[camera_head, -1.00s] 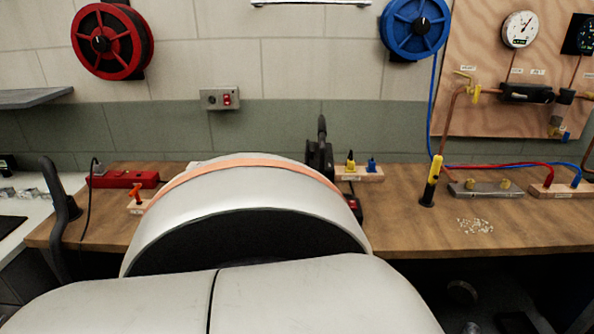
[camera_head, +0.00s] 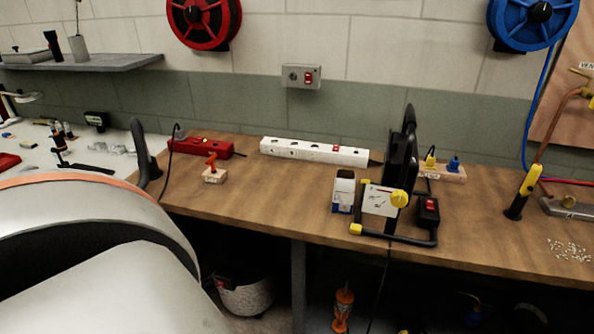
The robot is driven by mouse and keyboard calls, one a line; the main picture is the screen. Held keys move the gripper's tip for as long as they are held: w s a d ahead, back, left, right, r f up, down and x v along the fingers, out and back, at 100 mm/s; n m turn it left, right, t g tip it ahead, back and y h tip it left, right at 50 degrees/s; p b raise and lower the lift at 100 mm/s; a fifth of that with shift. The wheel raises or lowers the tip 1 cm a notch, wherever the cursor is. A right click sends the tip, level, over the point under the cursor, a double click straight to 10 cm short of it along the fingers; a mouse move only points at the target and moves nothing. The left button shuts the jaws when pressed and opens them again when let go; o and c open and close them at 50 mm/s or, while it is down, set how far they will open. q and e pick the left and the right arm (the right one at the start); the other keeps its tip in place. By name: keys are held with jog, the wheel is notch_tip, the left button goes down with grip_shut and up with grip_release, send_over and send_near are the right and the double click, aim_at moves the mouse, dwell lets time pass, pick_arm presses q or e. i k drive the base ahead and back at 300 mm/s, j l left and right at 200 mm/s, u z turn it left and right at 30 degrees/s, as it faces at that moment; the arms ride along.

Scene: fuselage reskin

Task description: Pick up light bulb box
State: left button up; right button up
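The light bulb box appears to be a small upright white and blue box (camera_head: 343,192) with a dark top, standing on the wooden workbench (camera_head: 270,205) near its front edge. It stands just left of a dark stand (camera_head: 402,165) with a white panel and a yellow knob, very close to it. I cannot tell whether the two touch. Neither of my grippers is in view, so nothing shows at the box.
A white power strip (camera_head: 315,152) lies behind the box, with a red strip (camera_head: 201,147) farther left. A small wooden block with an orange-red part (camera_head: 213,173) sits on the bench. Bare wood lies left of the box. A bin (camera_head: 245,292) stands below the bench.

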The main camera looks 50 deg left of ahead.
aim_at(344, 184)
jog(key=u, duration=1.15)
jog(key=j+z, duration=0.4)
